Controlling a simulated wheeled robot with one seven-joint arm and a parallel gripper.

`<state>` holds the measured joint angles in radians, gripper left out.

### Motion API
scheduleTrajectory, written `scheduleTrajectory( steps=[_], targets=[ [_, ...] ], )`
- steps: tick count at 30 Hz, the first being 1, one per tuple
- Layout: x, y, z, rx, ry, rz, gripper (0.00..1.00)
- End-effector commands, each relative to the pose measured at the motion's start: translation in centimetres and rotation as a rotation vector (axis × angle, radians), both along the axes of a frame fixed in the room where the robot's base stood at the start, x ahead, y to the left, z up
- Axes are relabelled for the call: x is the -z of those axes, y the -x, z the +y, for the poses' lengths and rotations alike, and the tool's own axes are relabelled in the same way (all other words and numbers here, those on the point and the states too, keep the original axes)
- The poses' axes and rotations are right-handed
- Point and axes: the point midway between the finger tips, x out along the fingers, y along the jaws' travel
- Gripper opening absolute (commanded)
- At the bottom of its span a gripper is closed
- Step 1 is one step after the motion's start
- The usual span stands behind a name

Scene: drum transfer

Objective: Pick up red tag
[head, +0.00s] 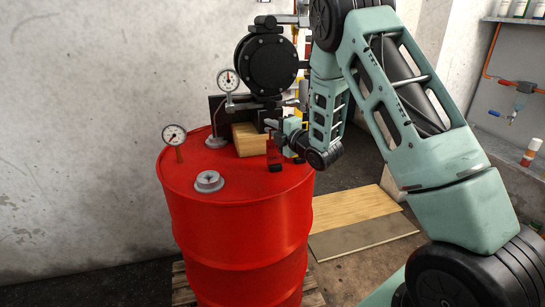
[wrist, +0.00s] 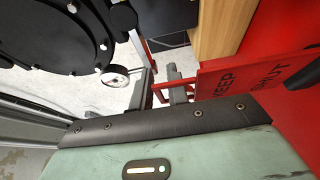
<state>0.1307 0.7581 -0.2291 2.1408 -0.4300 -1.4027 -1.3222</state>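The red tag (wrist: 245,82) carries dark lettering that reads "KEEP" and "SHUT" in the wrist view. It stands just beyond the front of my gripper and runs off the right edge. In the head view a small red patch (head: 273,150) shows at my gripper (head: 286,162), above the top of the red drum (head: 235,185). I see no clear grip on the tag, and the fingertips are partly hidden.
A wooden block (head: 249,140) sits on the drum behind my gripper. Two gauges (head: 174,135) and a grey cap (head: 209,181) stand on the drum's left side. A black round flanged fitting (head: 267,65) rises behind. Boards (head: 355,215) lie on the floor to the right.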

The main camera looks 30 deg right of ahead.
Motion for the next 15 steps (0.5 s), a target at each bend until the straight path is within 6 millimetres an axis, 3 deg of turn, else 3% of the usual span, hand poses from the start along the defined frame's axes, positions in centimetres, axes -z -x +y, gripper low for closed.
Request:
scheduleTrajectory(
  steps=[2, 5, 15],
  targets=[
    [0.02, 0.0, 0.0, 0.0, 0.0, 0.0, 0.16],
    [0.02, -0.01, 0.0, 0.0, 0.0, 0.0, 0.0],
    [-0.02, -0.02, 0.01, 0.0, 0.0, 0.0, 0.0]
  ],
)
